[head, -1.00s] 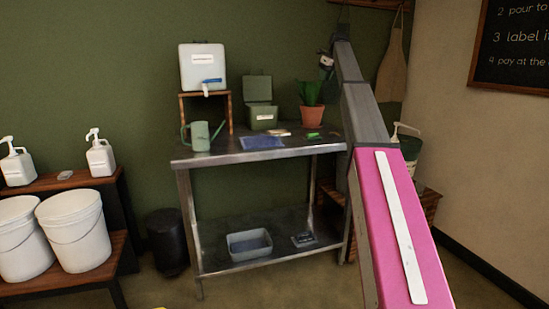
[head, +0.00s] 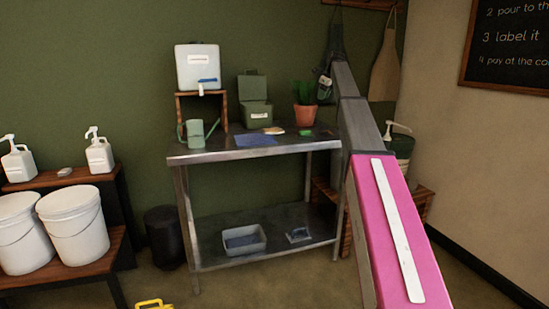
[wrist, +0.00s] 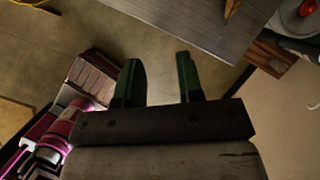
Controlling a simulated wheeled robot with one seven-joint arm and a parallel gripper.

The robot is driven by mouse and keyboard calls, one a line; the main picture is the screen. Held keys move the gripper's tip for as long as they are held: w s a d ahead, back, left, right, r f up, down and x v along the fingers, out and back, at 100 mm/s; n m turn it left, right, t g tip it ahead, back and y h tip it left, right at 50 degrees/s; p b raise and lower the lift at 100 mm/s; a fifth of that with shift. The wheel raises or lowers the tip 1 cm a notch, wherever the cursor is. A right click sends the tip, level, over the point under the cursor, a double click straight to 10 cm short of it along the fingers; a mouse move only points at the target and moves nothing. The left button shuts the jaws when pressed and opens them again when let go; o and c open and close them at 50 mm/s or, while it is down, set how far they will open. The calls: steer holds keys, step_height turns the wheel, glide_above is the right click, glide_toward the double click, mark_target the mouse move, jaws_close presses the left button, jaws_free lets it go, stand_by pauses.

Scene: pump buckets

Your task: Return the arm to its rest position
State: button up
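My pink and grey arm (head: 395,225) stretches up and away from the lower right in the head view, in front of the right end of the metal bench (head: 185,157). My gripper (wrist: 158,60) shows in the wrist view, with two dark green fingers apart and nothing between them. Bare floor lies behind the fingers, and a grey metal surface (wrist: 195,28) is beyond them. I cannot make out the fingers clearly in the head view.
The bench holds a white dispenser (head: 197,68), a watering can (head: 197,133), a green box (head: 255,115) and a potted plant (head: 305,115). White buckets (head: 75,225) stand at left. A yellow object (head: 153,304) lies on the floor. A chalkboard (head: 507,45) hangs at right.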

steer(key=s+a+f+n+g, duration=0.1)
steer(key=s+f+n, duration=0.3)
steer(key=s+f, duration=0.55)
steer(key=s+a+f+n+h, duration=0.1)
steer(key=s+f+n, duration=0.35)
steer(key=f, duration=1.05)
steer(key=s+a+f+n+g, duration=0.1)
steer(key=s+a+f+n, duration=0.15)
steer(key=s+f, duration=0.8)
steer(key=s+f+n+h, duration=0.1)
steer(key=s+f+n, duration=0.6)
steer(key=s+f, duration=0.4)
steer(key=s+f+n+g, duration=0.1)
steer(key=s+f+n, duration=0.6)
steer(key=s, duration=1.2)
step_height(320, 180, down, 5)
steer(key=shift+a+r+h, duration=0.15)
steer(key=shift+a+h, duration=0.15)
steer(key=shift+h, duration=0.1)
